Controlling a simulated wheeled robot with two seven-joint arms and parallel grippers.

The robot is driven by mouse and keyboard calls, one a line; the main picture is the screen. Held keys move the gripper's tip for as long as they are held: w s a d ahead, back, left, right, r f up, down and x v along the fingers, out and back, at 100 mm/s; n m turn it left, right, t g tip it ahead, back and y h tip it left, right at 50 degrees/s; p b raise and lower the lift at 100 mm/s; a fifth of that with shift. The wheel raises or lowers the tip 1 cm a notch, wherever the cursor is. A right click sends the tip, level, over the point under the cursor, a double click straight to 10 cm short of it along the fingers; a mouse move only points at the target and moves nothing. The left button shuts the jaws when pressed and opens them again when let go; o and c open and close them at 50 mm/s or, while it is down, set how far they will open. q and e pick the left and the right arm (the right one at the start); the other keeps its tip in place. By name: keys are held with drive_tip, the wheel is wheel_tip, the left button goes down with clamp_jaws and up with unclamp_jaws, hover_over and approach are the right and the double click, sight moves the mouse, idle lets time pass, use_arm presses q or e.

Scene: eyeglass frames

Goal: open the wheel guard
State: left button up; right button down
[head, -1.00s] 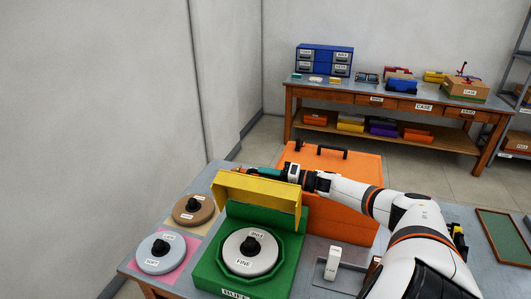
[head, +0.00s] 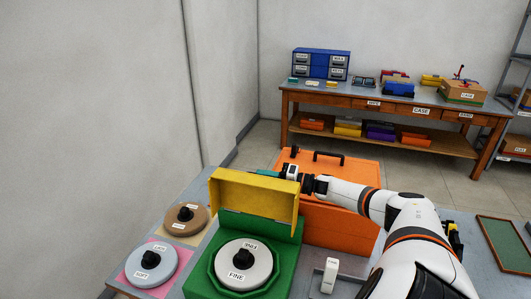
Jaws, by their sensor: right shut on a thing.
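The yellow wheel guard (head: 250,202) stands raised at the back of the green buffer (head: 200,285). Its hollow inner side faces me. The grey wheel marked FINE (head: 240,277) lies uncovered in front of it, with a black knob (head: 244,260) at its centre. My right gripper (head: 272,173) reaches in from the right behind the guard's top edge and is shut on the guard. The guard partly hides the fingertips, so the exact contact does not show. My left gripper is out of view.
An orange case (head: 340,212) with a black handle stands close behind the buffer, under my right arm. A brown wheel (head: 180,222) and a grey SOFT wheel (head: 150,272) lie on pads at the left. A white switch (head: 329,275) stands right of the buffer.

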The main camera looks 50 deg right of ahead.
drive_tip(key=shift+f, duration=0.15)
drive_tip(key=c, duration=1.7)
unclamp_jaws()
drive_tip(key=o, duration=0.3)
drive_tip(key=shift+d+f, duration=0.1)
drive_tip(key=shift+f, duration=0.05)
drive_tip(key=shift+s+d, duration=0.1)
drive_tip(key=shift+s, duration=0.3)
drive_tip(key=v, duration=1.1)
drive_tip(key=shift+d, duration=0.1)
